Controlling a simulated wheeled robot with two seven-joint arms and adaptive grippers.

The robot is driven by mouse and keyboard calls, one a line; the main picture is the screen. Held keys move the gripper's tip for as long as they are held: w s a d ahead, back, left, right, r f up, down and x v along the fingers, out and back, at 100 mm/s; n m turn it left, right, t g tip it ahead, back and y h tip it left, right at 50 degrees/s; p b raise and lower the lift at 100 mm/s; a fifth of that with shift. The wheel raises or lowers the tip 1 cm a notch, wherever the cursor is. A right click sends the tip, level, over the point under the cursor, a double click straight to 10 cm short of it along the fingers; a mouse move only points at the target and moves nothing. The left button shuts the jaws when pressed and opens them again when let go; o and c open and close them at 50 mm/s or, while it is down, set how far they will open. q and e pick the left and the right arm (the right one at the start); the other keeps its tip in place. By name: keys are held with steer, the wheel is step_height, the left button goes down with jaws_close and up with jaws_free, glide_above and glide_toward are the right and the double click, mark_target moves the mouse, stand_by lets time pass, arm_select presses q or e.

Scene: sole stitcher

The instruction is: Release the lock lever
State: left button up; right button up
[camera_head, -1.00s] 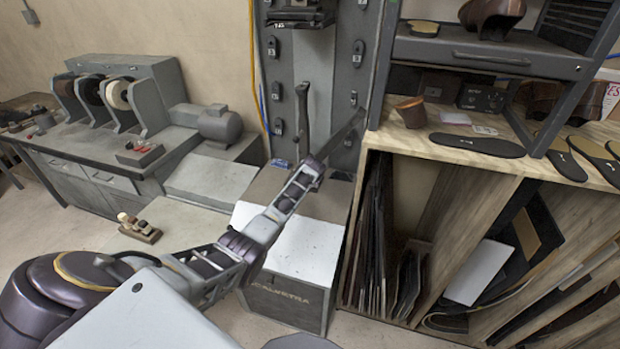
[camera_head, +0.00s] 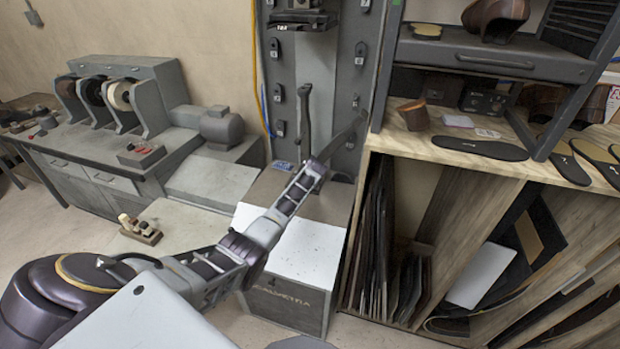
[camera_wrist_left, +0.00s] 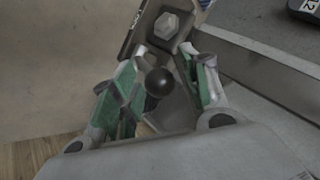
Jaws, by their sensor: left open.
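In the left wrist view, a black ball knob (camera_wrist_left: 159,82) sits between the two green-padded fingers of my left gripper (camera_wrist_left: 162,56), which is open around it. A metal arm with a hex bolt (camera_wrist_left: 167,25) is just beyond the fingertips. This looks like the lock lever, but its shaft is mostly hidden. In the head view, my left gripper (camera_head: 318,168) is at the grey stitcher column (camera_head: 322,60), beside a dark upright handle (camera_head: 304,112) and a slanted bar (camera_head: 347,132). Contact with the knob cannot be told. My right gripper is not in view.
A white-topped box (camera_head: 310,245) stands below my left arm. A wooden shelf unit (camera_head: 450,155) with soles and sheets stands close on the right. A grey grinding bench (camera_head: 90,175) is at the left. Some floor (camera_head: 45,230) is clear there.

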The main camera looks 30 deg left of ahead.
arm_select(q)
steer(key=shift+w+d, duration=0.15)
steer(key=shift+s+r, duration=0.1)
steer(key=shift+s, duration=0.15)
steer(key=v, duration=1.1)
steer(key=shift+d+r, duration=0.2)
steer(key=shift+d, duration=0.05)
stand_by(0.6)
steer(key=shift+s, duration=0.1)
stand_by(0.5)
